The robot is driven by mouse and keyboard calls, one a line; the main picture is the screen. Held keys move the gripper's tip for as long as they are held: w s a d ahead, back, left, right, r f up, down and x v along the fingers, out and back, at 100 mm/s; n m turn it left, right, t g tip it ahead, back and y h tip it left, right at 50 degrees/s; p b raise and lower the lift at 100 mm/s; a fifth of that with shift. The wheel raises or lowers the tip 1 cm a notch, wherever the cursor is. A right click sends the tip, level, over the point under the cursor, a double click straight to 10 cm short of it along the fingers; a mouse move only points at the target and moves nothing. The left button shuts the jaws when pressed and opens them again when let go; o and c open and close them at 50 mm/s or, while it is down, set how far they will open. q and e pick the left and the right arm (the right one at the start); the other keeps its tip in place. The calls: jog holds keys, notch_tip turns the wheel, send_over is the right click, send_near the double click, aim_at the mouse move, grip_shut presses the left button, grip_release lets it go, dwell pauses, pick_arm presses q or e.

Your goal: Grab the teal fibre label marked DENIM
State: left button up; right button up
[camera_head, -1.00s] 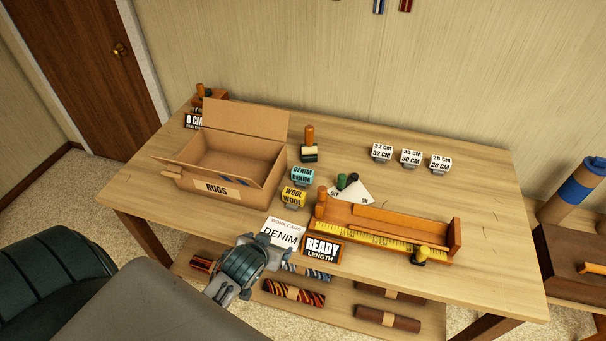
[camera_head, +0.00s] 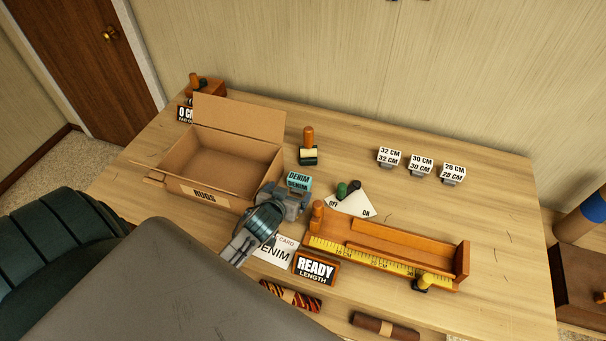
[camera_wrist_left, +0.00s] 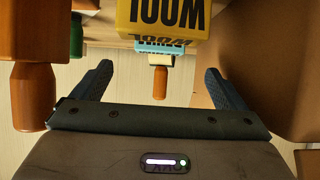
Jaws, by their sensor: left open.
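The teal label marked DENIM (camera_head: 298,180) stands on the table to the right of the cardboard box. My left gripper (camera_head: 285,198) is just on the near side of it, open and empty. In the left wrist view the yellow WOOL label (camera_wrist_left: 163,16) shows large and upside down, above and between the spread fingers (camera_wrist_left: 157,82). Part of the teal label (camera_wrist_left: 155,47) shows just beyond the yellow one. In the head view my left gripper hides the yellow label. My right gripper is not in view.
The open RUGS box (camera_head: 205,196) stands close on the left. A wooden measuring tray (camera_head: 390,245), an OFF/ON card (camera_head: 350,203) and a READY LENGTH sign (camera_head: 315,268) lie to the right. A dark stamp with an orange handle (camera_head: 308,150) stands behind the teal label.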

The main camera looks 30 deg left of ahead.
aim_at(298, 182)
pick_arm(q)
jog(key=p+x, duration=0.1)
jog(key=x, duration=0.4)
jog(key=shift+w+r, duration=0.1)
jog(key=shift+r, duration=0.05)
jog(key=shift+w, duration=0.2)
jog(key=shift+w+a+f+p, duration=0.1)
jog(key=shift+w+f+p, duration=0.3)
jog(key=shift+w, duration=0.05)
jog(key=p+x, duration=0.1)
jog(key=x, duration=0.2)
jog(key=shift+s+f, duration=0.1)
jog(key=shift+f, duration=0.05)
jog(key=shift+w+a+f, duration=0.1)
jog(key=shift+w+f, duration=0.3)
jog(key=shift+w, duration=0.1)
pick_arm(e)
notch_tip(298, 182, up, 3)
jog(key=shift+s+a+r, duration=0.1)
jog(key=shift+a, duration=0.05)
pick_arm(q)
jog(key=shift+c, duration=0.2)
jog(key=c, duration=1)
